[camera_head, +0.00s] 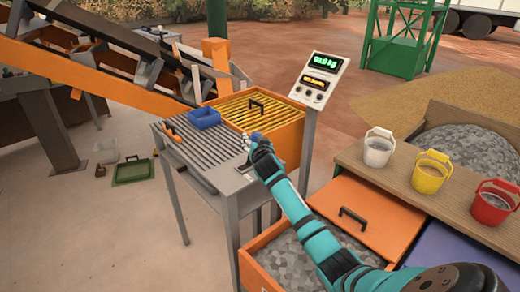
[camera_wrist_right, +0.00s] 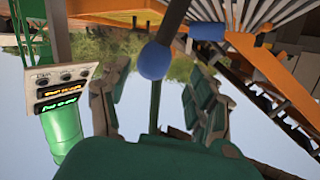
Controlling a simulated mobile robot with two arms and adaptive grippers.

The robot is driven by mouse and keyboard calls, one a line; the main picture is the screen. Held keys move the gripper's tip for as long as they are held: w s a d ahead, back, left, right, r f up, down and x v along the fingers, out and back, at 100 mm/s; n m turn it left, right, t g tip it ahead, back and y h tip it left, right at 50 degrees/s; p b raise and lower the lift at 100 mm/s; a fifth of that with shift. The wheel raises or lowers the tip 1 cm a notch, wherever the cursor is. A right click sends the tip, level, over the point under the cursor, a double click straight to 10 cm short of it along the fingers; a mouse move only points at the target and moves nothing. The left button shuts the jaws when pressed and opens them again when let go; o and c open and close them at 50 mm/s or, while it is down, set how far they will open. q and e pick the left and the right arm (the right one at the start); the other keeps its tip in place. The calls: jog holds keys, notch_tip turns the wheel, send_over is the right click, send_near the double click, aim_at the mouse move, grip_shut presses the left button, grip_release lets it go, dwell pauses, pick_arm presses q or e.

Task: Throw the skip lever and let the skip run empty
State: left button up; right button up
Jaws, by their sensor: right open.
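In the wrist view, a dark lever with a round blue knob (camera_wrist_right: 154,61) shows between the spread fingers of my right gripper (camera_wrist_right: 157,100). The fingers stand apart on both sides of it, with visible gaps. In the head view my right gripper (camera_head: 246,145) is at the right edge of the slatted metal table (camera_head: 190,139), in front of an orange box with a yellow slatted top (camera_head: 258,107). The gripper and arm hide most of the lever there. I cannot tell for sure which container is the skip. My left gripper is not in view.
A display panel (camera_head: 319,80) with lit readouts stands behind my arm. Below are an orange bin of grey gravel (camera_head: 281,262) and an orange lid with a handle (camera_head: 366,219). White, yellow and red buckets (camera_head: 431,172) stand at right.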

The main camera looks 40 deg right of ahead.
jog(key=v, duration=0.7)
jog(key=shift+s, duration=0.3)
